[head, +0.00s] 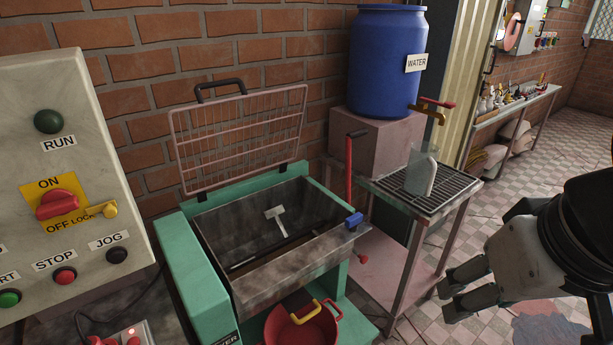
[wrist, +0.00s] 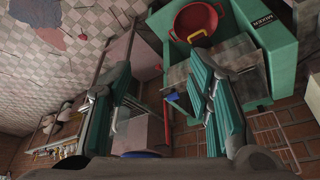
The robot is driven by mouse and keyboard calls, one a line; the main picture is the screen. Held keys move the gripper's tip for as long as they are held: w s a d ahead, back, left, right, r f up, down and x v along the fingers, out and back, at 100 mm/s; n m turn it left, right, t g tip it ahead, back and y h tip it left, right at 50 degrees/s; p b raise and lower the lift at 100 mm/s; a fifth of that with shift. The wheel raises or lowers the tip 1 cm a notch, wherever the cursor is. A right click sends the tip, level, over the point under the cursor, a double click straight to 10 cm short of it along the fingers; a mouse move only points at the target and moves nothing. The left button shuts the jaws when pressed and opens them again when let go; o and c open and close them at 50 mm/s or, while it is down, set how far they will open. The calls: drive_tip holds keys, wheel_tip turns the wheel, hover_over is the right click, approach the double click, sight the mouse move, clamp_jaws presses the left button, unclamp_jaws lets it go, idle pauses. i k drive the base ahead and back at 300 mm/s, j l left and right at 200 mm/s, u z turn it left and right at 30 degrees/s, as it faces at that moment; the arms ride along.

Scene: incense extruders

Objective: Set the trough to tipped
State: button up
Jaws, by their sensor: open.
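The grey metal trough (head: 290,272) sits in a green machine frame (head: 193,262) in the head view, its opening facing up. A white T-shaped piece shows inside it. A blue-ended part (head: 353,220) is at its right front corner, and a red lever (head: 349,180) with a black grip stands upright beside it. In the wrist view the trough (wrist: 238,52) is partly hidden behind a finger; the blue end (wrist: 173,97) shows between the fingers. My gripper (head: 447,297) is open and empty, to the right of the trough and apart from it; its fingers (wrist: 163,95) also show in the wrist view.
A wire guard (head: 240,137) stands raised behind the trough. A red pan (head: 302,328) is below its front. A metal stand (head: 440,193) with a clear jug (head: 420,172) and a blue water barrel (head: 388,62) are at the right. A control panel (head: 62,130) is at the left.

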sight(229, 232)
drive_tip(key=i+j+z, duration=0.15)
drive_tip(key=i+z, duration=0.15)
drive_tip(key=i, duration=0.95)
